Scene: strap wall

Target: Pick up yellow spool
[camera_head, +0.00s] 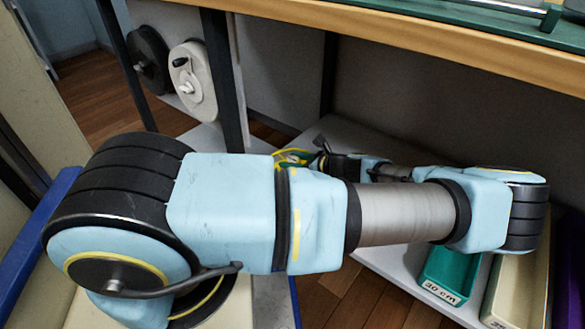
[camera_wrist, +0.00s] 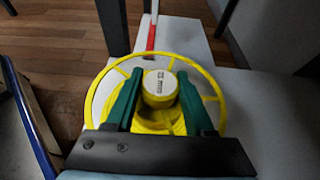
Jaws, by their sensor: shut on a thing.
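The yellow spool (camera_wrist: 214,88) shows in the wrist view as a spoked ring around a yellow hub (camera_wrist: 160,88) with a white label on top. My gripper (camera_wrist: 161,95) has its two green fingers on either side of the hub, shut on it. In the head view my own arm hides most of the spool. Only a bit of yellow rim (camera_head: 292,152) shows beyond the arm, close to the gripper. I cannot tell whether the spool touches the surface below it.
A pale shelf (camera_head: 345,135) lies under a wooden-edged bench (camera_head: 400,45). A green bin (camera_head: 452,275) marked 30 cm and a cream bin (camera_head: 518,290) stand at the right. Black and white reels (camera_head: 192,82) hang near a dark post. A red-and-white strip (camera_wrist: 152,38) lies beyond the spool.

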